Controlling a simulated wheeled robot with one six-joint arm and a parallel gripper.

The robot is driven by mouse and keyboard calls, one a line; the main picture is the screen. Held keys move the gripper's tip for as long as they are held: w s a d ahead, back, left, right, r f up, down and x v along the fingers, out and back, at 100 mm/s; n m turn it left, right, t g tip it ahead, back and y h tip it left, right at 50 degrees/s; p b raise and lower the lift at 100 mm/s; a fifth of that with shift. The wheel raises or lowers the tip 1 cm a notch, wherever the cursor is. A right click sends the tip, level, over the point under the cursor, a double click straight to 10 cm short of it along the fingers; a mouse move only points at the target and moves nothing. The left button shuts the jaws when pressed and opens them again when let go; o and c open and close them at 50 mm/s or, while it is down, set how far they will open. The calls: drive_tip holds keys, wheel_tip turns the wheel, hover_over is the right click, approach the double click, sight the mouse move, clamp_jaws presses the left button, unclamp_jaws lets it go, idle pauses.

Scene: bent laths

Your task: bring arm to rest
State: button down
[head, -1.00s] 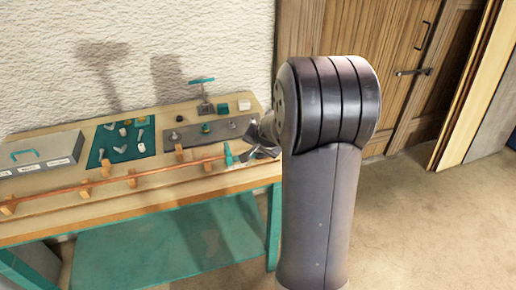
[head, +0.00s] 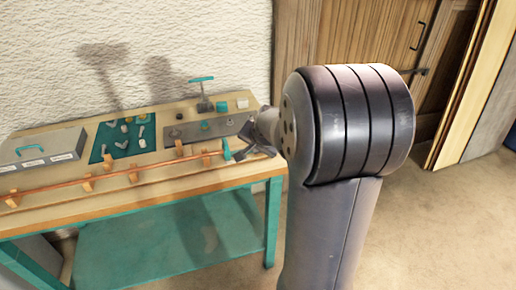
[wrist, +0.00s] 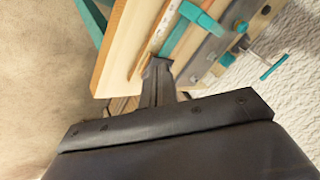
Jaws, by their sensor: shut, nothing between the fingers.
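My gripper (head: 262,150) shows in the head view at the right end of the workbench (head: 240,177), partly hidden behind my own arm. In the wrist view my gripper (wrist: 157,68) is shut and empty, with its fingers together near the bench's end. A long copper-coloured lath (head: 110,175) lies along the bench's front on several wooden blocks. A teal clamp (head: 226,149) stands at the lath's right end, close beside my gripper; I cannot tell from the head view whether they touch.
On the bench are a grey case (head: 42,147) with a teal handle, a green mat (head: 122,137) with small parts, and a dark metal plate (head: 208,129). A teal-handled tool (head: 203,95) stands at the back. A wooden door (head: 375,45) and open floor (head: 440,220) are to the right.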

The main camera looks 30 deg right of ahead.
drive_tip(key=shift+s+a+r, duration=0.35)
drive_tip(key=shift+a+r, duration=0.05)
drive_tip(key=shift+r, duration=0.25)
drive_tip(key=shift+s+a+r, duration=0.3)
drive_tip(key=shift+a+r, duration=0.05)
drive_tip(key=shift+r, duration=0.25)
drive_tip(key=shift+s+a+r, duration=0.35)
drive_tip(key=shift+a+r, duration=0.05)
drive_tip(key=shift+r, duration=0.25)
drive_tip(key=shift+f, duration=0.1)
